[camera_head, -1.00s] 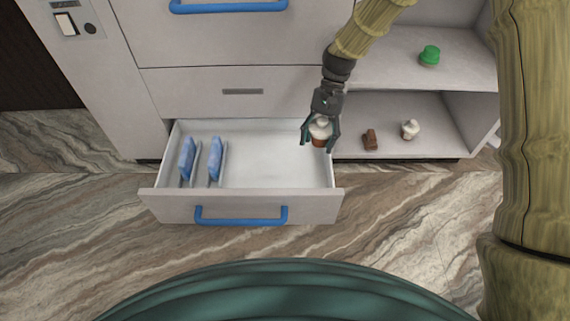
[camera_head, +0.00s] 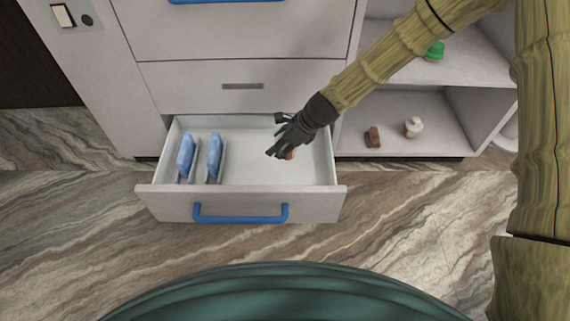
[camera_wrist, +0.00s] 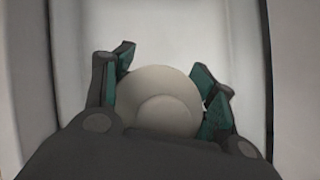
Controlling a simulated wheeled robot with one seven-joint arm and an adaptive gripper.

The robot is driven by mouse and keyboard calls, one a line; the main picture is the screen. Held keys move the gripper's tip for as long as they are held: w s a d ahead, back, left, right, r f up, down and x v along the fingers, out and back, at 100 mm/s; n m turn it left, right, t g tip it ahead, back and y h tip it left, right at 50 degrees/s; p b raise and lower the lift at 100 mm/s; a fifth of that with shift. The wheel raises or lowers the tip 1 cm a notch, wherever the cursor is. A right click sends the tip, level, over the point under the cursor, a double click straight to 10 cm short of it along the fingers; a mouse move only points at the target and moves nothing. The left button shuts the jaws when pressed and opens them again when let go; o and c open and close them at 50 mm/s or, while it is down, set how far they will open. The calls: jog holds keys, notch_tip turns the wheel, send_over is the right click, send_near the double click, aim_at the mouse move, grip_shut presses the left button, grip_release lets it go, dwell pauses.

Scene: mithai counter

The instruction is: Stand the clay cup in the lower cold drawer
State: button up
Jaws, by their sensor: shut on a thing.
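The lower cold drawer (camera_head: 252,172) is pulled open, with a blue bar handle on its front. My gripper (camera_head: 283,145) is over the right half of the drawer, shut on the clay cup. In the head view only a small reddish-brown bit of the cup (camera_head: 290,155) shows; my gripper hides the rest. In the wrist view the cup's pale round top (camera_wrist: 160,101) sits between the teal-padded fingers (camera_wrist: 165,92), with the pale drawer floor beyond. I cannot tell whether the cup touches the floor.
Two blue packets (camera_head: 186,155) (camera_head: 214,155) stand in the drawer's left part beside thin dividers. The middle is bare. An open shelf unit at right holds a brown block (camera_head: 372,137), a white-topped item (camera_head: 414,127) and a green-topped item (camera_head: 435,51).

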notch_tip(320, 180, down, 10)
jog(key=b, duration=0.5)
jog(key=shift+r, duration=0.1)
jog(key=o, duration=1.3)
jog(key=shift+p+v, duration=2.7)
jog(key=shift+v, duration=3.3)
